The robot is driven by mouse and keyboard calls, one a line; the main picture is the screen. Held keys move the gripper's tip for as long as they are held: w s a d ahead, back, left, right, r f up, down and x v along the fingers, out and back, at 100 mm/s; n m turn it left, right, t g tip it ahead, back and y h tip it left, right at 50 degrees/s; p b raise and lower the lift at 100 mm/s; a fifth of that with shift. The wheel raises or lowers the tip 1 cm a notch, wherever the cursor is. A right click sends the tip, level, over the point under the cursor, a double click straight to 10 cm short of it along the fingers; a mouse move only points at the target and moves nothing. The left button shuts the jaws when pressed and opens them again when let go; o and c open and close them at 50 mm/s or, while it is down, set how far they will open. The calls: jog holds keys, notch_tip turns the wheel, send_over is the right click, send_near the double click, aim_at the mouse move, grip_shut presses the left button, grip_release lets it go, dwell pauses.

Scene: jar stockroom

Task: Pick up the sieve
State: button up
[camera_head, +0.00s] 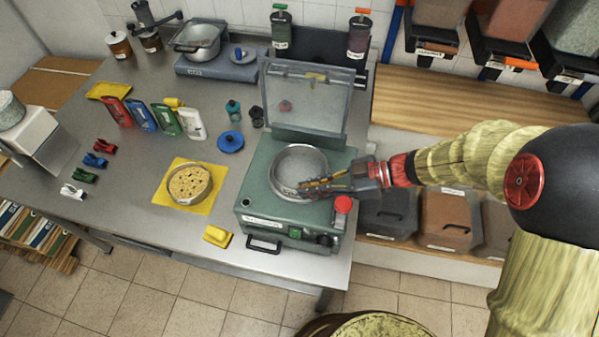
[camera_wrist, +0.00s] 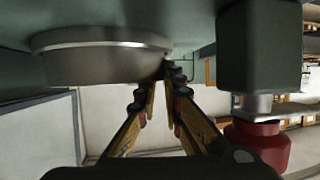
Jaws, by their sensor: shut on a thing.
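The sieve (camera_head: 299,163) is a round grey metal pan with a raised rim, at the top of the green machine (camera_head: 262,212). I cannot tell whether it rests on the machine or is slightly clear of it. My gripper (camera_head: 306,187) reaches in from the right and is shut on the sieve's near right side. In the wrist view the sieve's metal side (camera_wrist: 100,64) shows at upper left, with the fingertips of my gripper (camera_wrist: 164,82) at its edge. The exact contact there is partly hidden.
A clear lid (camera_head: 306,100) stands raised behind the sieve. A red button (camera_head: 343,204) is close to my gripper. A round pan with beige contents (camera_head: 188,184) sits on a yellow mat (camera_head: 163,193) to the left. Pouches, clips and a scale (camera_head: 215,67) occupy the steel table.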

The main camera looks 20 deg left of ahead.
jog(key=shift+r, duration=0.15)
grip_shut()
jog(key=shift+w+r, duration=0.1)
jog(key=shift+r, duration=0.1)
notch_tip(320, 180, up, 3)
jog(key=shift+r+p, duration=0.1)
jog(key=shift+p, duration=0.2)
jog(key=s+a+r, duration=0.2)
jog(key=s+r, duration=0.2)
jog(key=s, duration=0.2)
jog(key=s+a+r+p, duration=0.1)
jog(key=s+a+r, duration=0.2)
jog(key=s+r, duration=0.2)
jog(key=shift+s, duration=1.15)
jog(key=shift+w, duration=0.1)
